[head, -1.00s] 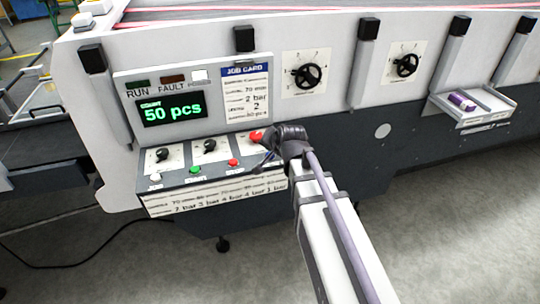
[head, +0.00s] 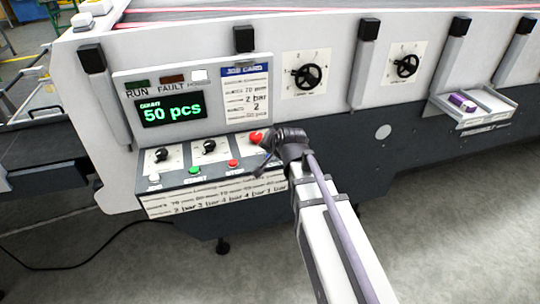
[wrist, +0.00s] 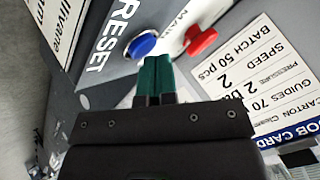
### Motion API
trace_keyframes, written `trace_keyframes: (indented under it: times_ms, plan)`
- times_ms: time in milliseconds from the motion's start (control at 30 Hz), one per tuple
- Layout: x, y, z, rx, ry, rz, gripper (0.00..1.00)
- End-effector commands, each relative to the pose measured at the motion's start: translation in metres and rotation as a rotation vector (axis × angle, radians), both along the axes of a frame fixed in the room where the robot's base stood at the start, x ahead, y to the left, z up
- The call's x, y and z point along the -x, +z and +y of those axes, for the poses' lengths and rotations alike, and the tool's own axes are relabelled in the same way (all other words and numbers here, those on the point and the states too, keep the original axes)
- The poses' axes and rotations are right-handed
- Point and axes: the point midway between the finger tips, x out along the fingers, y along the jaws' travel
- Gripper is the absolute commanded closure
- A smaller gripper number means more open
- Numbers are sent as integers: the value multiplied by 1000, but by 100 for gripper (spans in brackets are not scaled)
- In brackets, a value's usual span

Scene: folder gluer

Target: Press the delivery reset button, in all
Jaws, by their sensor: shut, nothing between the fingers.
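A blue round button (wrist: 142,44) shows in the wrist view on the panel, beside the big printed word RESET (wrist: 113,38). My gripper (wrist: 155,62) is shut and empty, its dark green fingertips close to the near side of the blue button. Whether they touch it, I cannot tell. In the head view my gripper (head: 263,162) is at the right end of the control panel (head: 190,180), and the blue button is hidden behind my wrist.
A white button (head: 155,177), a green button (head: 194,170) and a red button (head: 233,164) line the panel front. The display (head: 170,111) reads 50 pcs. A job card (head: 246,95) is above the panel.

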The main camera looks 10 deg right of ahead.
Motion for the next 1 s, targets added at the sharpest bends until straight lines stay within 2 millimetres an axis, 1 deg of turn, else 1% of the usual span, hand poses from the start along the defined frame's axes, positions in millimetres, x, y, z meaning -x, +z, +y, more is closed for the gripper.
trace_keyframes:
  times_ms: [200, 467, 800, 1000]
  plan:
    - [0, -4, 0, 0, 1, 1, 100]
    - [0, -2, 0, 0, 0, 1, 100]
    - [0, 16, 0, 0, 1, 1, 100]
    - [0, 15, 0, 0, 0, 0, 100]
